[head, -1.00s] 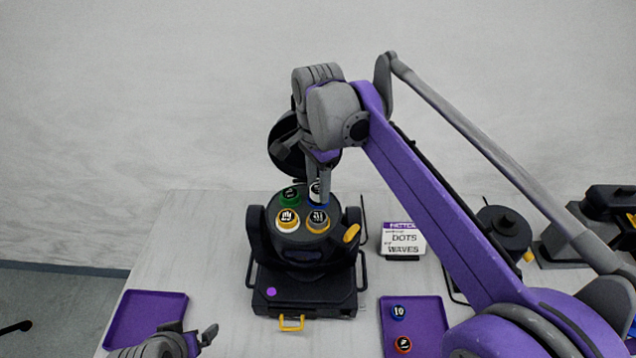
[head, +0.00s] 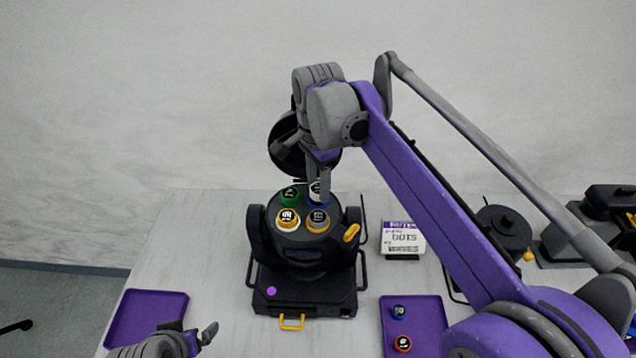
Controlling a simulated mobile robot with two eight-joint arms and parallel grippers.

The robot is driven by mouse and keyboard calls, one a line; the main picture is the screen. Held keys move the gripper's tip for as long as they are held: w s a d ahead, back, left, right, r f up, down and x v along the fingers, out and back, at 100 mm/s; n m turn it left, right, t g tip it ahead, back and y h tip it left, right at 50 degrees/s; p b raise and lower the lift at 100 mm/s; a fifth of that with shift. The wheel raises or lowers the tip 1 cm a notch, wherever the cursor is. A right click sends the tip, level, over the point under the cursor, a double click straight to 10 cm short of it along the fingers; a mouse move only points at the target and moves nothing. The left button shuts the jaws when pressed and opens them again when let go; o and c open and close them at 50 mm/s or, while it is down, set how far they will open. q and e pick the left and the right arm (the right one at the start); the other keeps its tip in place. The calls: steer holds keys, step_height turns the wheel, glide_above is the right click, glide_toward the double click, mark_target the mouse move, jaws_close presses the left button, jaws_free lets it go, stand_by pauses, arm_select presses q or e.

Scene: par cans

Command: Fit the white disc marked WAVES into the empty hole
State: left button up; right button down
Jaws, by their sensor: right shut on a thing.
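The black lamp head (head: 302,252) stands upright on the table with coloured, dark-labelled discs on its round top. My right gripper (head: 318,190) points down at the back right of the top, shut on a white disc (head: 314,188). Blue shows just below it. The gripper hides part of this disc and the spot under it; its marking is unreadable. My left gripper (head: 197,341) is low at left, away from the lamp; its jaw gap is unclear.
A purple tray (head: 145,312) lies at left. A sign naming DOTS and WAVES (head: 403,241) stands right of the lamp. A second black lamp (head: 503,232) is farther right.

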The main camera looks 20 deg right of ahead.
steer(key=shift+f, duration=0.65)
steer(key=shift+c, duration=1.6)
jaws_free()
step_height(320, 180, up, 11)
steer(key=shift+f, duration=0.15)
